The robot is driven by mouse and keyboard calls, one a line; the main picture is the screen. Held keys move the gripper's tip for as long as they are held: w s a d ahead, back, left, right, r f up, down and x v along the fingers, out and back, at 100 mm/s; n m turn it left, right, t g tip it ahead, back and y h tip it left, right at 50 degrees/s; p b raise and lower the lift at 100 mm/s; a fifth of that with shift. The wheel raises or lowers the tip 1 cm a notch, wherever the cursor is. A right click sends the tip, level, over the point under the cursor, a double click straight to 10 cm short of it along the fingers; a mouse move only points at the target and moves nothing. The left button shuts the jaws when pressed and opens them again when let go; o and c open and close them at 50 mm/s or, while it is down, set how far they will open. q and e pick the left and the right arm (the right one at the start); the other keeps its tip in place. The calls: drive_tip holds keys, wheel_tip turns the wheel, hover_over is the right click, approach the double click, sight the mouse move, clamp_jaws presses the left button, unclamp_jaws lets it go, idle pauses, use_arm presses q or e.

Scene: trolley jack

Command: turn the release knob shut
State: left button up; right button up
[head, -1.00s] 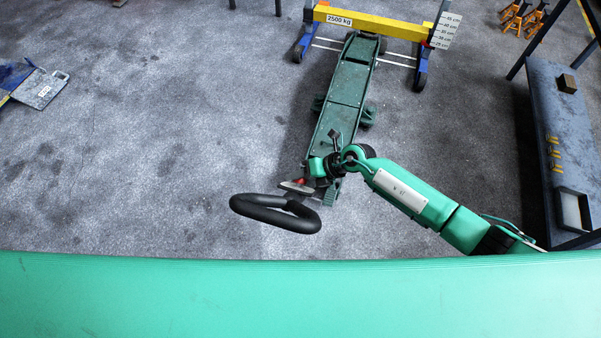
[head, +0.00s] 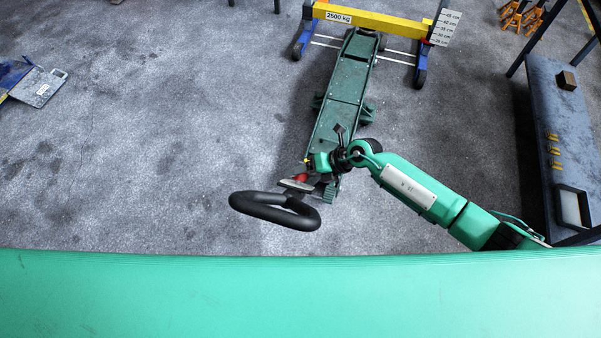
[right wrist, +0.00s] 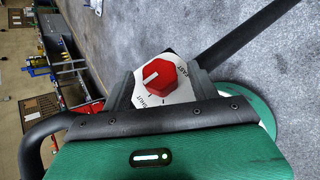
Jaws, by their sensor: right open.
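The release knob is red with a white pointer line (right wrist: 160,77). In the right wrist view the pointer line points left, a little above the "SHUT" lettering. In the head view the knob (head: 301,177) shows as a small red patch beside the jack's black loop handle (head: 275,209). My right gripper (right wrist: 161,88) is open, with its dark fingers on either side of the knob. Whether they touch it cannot be told. My left gripper is out of view.
The green trolley jack (head: 342,93) stretches away across the grey floor, under a yellow beam (head: 385,23) on blue stands. A dark bench (head: 562,125) stands at the right. A green surface (head: 300,295) fills the bottom edge. The floor to the left is mostly clear.

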drive_tip(key=w+b+v, duration=0.1)
drive_tip(key=b+v, duration=0.1)
drive_tip(key=v, duration=1)
drive_tip(key=shift+s, duration=0.5)
